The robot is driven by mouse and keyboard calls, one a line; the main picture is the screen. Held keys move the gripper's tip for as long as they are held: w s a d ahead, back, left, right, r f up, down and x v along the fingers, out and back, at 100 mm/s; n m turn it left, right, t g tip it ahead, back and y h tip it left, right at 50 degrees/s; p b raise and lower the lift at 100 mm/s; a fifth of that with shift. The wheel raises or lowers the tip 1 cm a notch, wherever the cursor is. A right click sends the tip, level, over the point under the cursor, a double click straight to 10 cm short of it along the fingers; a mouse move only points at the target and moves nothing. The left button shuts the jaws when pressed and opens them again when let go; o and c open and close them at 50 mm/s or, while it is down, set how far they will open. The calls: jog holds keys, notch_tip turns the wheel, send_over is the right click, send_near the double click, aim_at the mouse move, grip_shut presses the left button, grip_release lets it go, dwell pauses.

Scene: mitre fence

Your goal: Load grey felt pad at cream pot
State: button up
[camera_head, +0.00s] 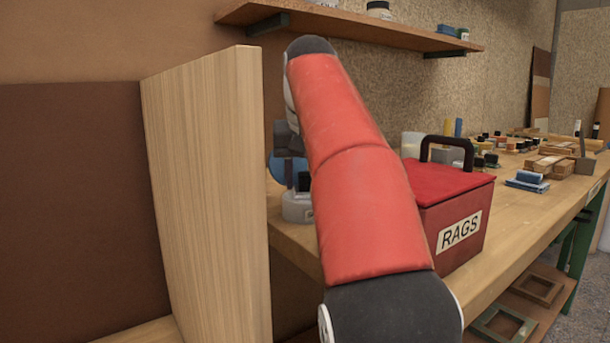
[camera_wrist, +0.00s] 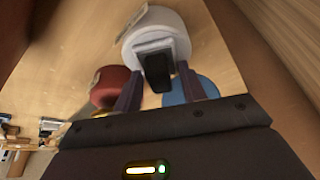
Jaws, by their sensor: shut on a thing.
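The grey felt pad (camera_wrist: 152,46) is a small light-grey rectangle with a black handle (camera_wrist: 157,72). In the wrist view my gripper (camera_wrist: 158,78) is shut on this handle, with one finger on each side. The pad lies over the top of a whitish round pot (camera_wrist: 172,20), which I take for the cream pot. I cannot tell whether the pad touches it. In the head view the pot (camera_head: 297,208) stands on the bench beside the wooden panel. The black handle (camera_head: 304,182) shows above it. My gripper (camera_head: 287,145) is partly hidden behind my red arm.
A blue round thing (camera_wrist: 182,91) and a red one (camera_wrist: 109,87) are close to my fingers. A tall wooden panel (camera_head: 210,190) stands at the left. A red RAGS box (camera_head: 450,215) is at the right. A shelf (camera_head: 360,28) hangs above.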

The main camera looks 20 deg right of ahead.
jog(key=shift+f, duration=0.1)
notch_tip(320, 180, up, 4)
jog(key=p, duration=0.5)
jog(key=shift+r, duration=0.25)
jog(key=shift+r+b, duration=0.3)
jog(key=shift+r, duration=0.5)
